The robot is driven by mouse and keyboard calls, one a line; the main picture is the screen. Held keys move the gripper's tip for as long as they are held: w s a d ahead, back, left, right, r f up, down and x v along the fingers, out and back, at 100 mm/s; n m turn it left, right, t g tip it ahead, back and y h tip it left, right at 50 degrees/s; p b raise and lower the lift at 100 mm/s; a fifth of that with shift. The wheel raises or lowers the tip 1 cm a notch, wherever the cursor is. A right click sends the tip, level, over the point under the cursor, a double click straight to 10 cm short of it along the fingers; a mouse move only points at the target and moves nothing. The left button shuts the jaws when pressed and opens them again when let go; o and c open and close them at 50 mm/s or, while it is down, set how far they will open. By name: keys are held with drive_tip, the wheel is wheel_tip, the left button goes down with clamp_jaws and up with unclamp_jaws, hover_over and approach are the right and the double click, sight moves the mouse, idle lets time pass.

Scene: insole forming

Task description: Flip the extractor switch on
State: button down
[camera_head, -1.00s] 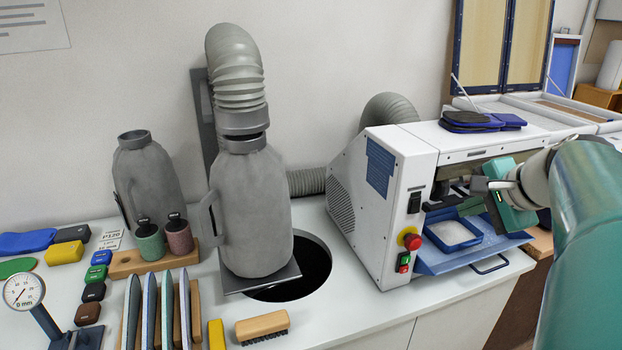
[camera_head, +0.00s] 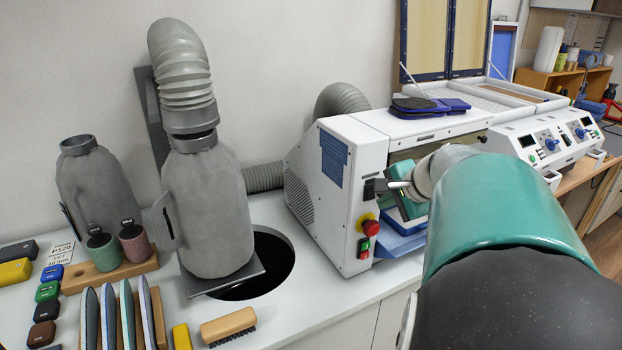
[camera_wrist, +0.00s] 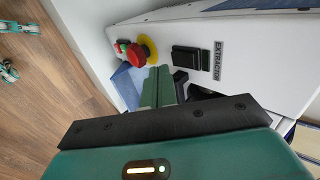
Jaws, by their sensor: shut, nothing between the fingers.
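The extractor switch (camera_head: 369,190) is a black rocker on the white front panel of the machine (camera_head: 340,190), above a red knob. In the wrist view the switch (camera_wrist: 190,59) sits beside a dark label reading EXTRACTOR (camera_wrist: 218,60). My gripper (camera_head: 390,185) is at the panel, just right of the switch in the head view. Its green fingers (camera_wrist: 158,84) are shut and empty in the wrist view, with their tips close to the switch. I cannot tell whether they touch it, nor which way the rocker is set.
The red knob (camera_head: 371,228) on a yellow ring is just below the switch, with green and red buttons (camera_head: 364,247) under it. A blue tray (camera_head: 400,243) lies right of the panel. A grey canister (camera_head: 205,210) and a dark round hole (camera_head: 262,265) are left of the machine.

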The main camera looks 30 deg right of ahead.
drive_tip(key=shift+w+d+f, duration=0.1)
drive_tip(key=shift+w, duration=0.95)
drive_tip(key=shift+w+f, duration=0.1)
drive_tip(key=shift+w, duration=0.1)
drive_tip(key=shift+r, duration=0.85)
